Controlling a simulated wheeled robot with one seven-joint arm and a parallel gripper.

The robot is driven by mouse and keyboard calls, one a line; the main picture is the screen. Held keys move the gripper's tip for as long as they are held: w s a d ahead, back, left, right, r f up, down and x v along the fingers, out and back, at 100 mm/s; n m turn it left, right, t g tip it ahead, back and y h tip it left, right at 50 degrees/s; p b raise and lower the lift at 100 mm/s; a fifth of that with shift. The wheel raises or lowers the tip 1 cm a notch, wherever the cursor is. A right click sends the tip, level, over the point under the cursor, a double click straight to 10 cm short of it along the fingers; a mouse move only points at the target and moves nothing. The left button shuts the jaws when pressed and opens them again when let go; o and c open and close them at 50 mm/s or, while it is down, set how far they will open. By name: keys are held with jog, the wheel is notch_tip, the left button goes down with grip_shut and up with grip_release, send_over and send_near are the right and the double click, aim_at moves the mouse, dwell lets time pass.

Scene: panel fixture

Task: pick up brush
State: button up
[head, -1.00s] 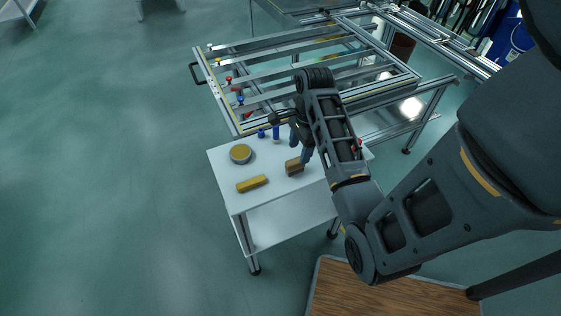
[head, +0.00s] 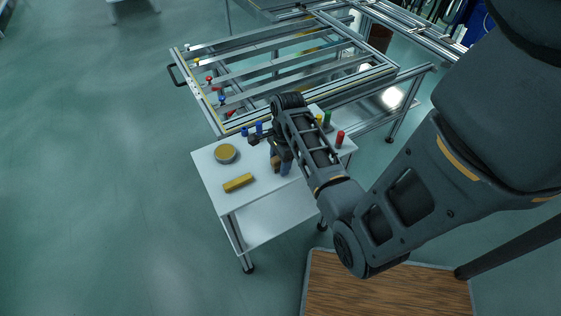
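A small brown block-like thing, which seems to be the brush (head: 275,161), is on the white table (head: 208,176). It is partly hidden by my gripper. My gripper (head: 280,164) points down at it, with the fingers very close to or around it. One dark finger shows just right of the brown thing. The arm and hand cover much of the view, so I cannot tell whether the fingers are open or touch it.
A yellow bar (head: 238,182) and a round yellow-topped disc (head: 225,153) lie left on the table. Two blue cylinders (head: 252,130) stand behind the hand; green (head: 327,118) and red (head: 340,137) ones stand right. A metal frame fixture (head: 300,60) rises behind.

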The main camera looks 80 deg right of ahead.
jog(key=c, duration=0.9)
jog(key=shift+r, duration=0.15)
jog(key=r, duration=0.4)
jog(key=shift+s+d+r, duration=0.1)
jog(key=shift+s+d, duration=0.05)
jog(key=shift+d, duration=0.05)
jog(key=s+d+r, duration=0.2)
jog(key=s+d+r+b, duration=0.1)
jog(key=s+d+r, duration=0.1)
jog(key=s+d, duration=0.1)
jog(key=s+d+r, duration=0.2)
jog(key=s, duration=0.1)
jog(key=shift+s+d+r, duration=0.15)
jog(key=shift+s+r, duration=0.1)
